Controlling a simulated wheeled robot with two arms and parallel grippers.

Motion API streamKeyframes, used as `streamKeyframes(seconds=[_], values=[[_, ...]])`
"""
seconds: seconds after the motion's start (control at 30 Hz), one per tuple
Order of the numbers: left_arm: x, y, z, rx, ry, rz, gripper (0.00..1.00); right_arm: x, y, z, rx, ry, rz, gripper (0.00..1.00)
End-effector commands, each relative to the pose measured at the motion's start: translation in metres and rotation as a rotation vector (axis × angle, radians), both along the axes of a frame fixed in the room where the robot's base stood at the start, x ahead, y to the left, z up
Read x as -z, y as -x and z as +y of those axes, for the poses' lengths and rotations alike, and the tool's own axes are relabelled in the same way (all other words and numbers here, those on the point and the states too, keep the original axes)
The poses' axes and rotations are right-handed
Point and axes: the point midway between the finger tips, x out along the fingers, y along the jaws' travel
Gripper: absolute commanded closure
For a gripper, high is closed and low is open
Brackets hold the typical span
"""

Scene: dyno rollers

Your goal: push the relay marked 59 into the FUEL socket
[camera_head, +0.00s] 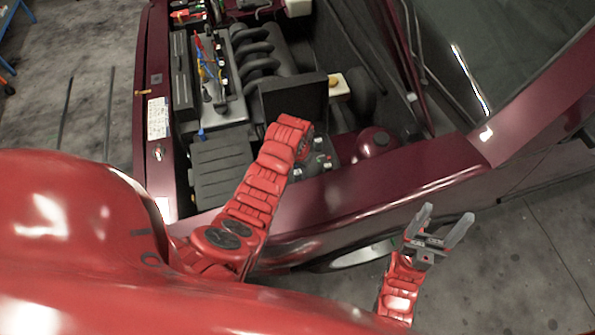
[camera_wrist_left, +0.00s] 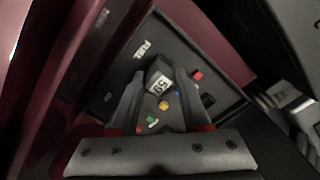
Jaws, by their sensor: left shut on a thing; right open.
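The relay marked 59 (camera_wrist_left: 158,81) is a dark block with a white numbered face in the left wrist view. My left gripper (camera_wrist_left: 157,90) is shut on it, a finger on each side. The white FUEL lettering (camera_wrist_left: 141,49) is on the dark relay box (camera_wrist_left: 208,72), just beyond the relay. I cannot make out the FUEL socket or how far the relay is from it; the relay and fingers cover that part. In the head view my left arm hides most of its gripper over the box. My right gripper (camera_head: 438,232) is open and empty outside the car.
Several small coloured parts, including a red one (camera_wrist_left: 197,75) and a green one (camera_wrist_left: 152,121), sit in the box near my fingers. A raised black lid (camera_head: 295,100) stands behind the box. The dark red fender (camera_head: 385,185) lies between the two grippers.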

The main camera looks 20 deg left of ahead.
Motion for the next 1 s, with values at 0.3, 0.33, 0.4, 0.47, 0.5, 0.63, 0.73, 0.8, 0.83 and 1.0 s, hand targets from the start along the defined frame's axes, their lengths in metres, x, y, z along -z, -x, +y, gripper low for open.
streamKeyframes(seconds=[0.3,0.33,0.4,0.47,0.5,0.63,0.73,0.8,0.83,1.0], values=[[0.0049,0.0,0.0001,0.0,0.0,0.0,1.0,0.0042,0.0,0.0,0.0,0.0,0.0,0.31],[0.0054,0.0,0.0,0.0,0.0,0.0,1.0,0.0046,0.0,0.0,0.0,0.0,0.0,0.31],[0.0067,0.0,0.0001,0.0,0.0,0.0,1.0,0.0057,-0.0001,0.0,0.0,0.0,0.0,0.31],[0.0078,0.0,0.0,0.0,0.0,0.0,1.0,0.0066,0.0,0.0,0.0,0.0,0.0,0.31],[0.0066,0.0,0.0,0.0,0.0,0.0,0.46,0.0055,0.0,0.0,0.0,0.0,0.0,0.31],[0.0065,0.0,0.0,0.0,0.0,0.0,0.22,0.0055,0.0,0.0,0.0,0.0,0.0,0.31],[0.0065,0.0,0.0,0.0,0.0,0.0,0.18,0.0055,0.0,0.0,0.0,0.0,0.0,0.31],[0.0065,0.0,0.0,0.0,0.0,0.0,0.18,0.0054,0.0,0.0,0.0,0.0,0.0,0.31],[0.0065,0.0,0.0,0.0,0.0,0.0,0.18,0.0054,0.0,0.0,0.0,0.0,0.0,0.31],[0.0054,-0.0003,-0.0001,0.0,0.0,-0.001,0.18,0.0065,0.0,0.0,0.0,0.0,0.0,0.31]])
